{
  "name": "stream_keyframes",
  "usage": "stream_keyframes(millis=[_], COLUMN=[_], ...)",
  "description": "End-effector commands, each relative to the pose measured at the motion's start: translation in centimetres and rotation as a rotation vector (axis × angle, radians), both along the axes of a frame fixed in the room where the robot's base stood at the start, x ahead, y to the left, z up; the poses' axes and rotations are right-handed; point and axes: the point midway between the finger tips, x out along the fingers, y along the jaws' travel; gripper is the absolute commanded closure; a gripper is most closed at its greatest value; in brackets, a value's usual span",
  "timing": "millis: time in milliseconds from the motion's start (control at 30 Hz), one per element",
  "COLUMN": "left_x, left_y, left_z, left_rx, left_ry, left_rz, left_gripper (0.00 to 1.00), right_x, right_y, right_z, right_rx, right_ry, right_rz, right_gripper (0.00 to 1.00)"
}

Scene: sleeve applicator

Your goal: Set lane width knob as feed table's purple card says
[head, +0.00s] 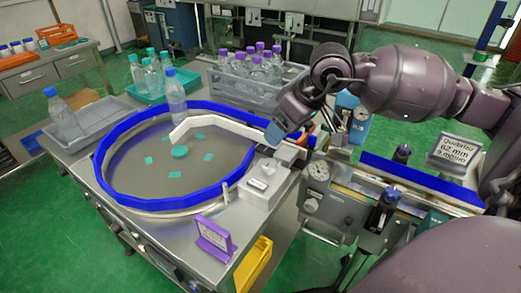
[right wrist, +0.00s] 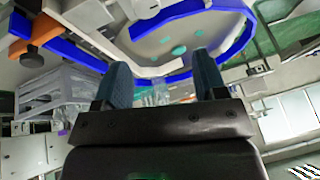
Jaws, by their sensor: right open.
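A purple card (head: 214,237) stands on the front edge of the feed table (head: 178,228); its print is too small to read. Black-topped knobs stand along the conveyor lane: one at the back (head: 402,153) and one on a blue-grey mount in front (head: 388,196). A round dial (head: 319,170) and a small knob (head: 311,205) sit on the front panel. I cannot tell which knob sets lane width. My right gripper (head: 284,124) hangs above the right rim of the turntable, away from these knobs. The right wrist view shows its two fingers (right wrist: 163,80) apart, with nothing between them. My left gripper is out of view.
The blue-rimmed turntable (head: 120,201) carries a white guide (head: 225,124), teal pieces and a bottle. A crate of purple-capped bottles (head: 287,95) stands behind it. A grey sign (head: 454,148) reading "62 mm" stands at right. A yellow bin (head: 254,263) hangs at the front.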

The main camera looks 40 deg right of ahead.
Motion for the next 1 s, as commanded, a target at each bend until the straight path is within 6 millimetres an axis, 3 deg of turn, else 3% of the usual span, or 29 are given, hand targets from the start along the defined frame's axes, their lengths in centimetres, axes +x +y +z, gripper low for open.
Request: stream_keyframes(millis=[200,467,1000], left_x=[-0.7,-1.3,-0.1], left_y=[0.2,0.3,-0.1], left_z=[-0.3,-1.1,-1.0], left_rx=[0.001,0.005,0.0], left_ry=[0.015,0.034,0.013], left_rz=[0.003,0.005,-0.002], left_gripper=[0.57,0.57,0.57], right_x=[-0.6,-0.3,2.3], right_y=[-1.2,-1.0,0.8], right_z=[-0.5,-1.5,-9.1], right_rx=[-0.163,-0.181,-0.178], right_ry=[-0.02,-0.035,-0.034], right_rz=[0.222,0.282,0.279], right_gripper=[0.35,0.35,0.35])
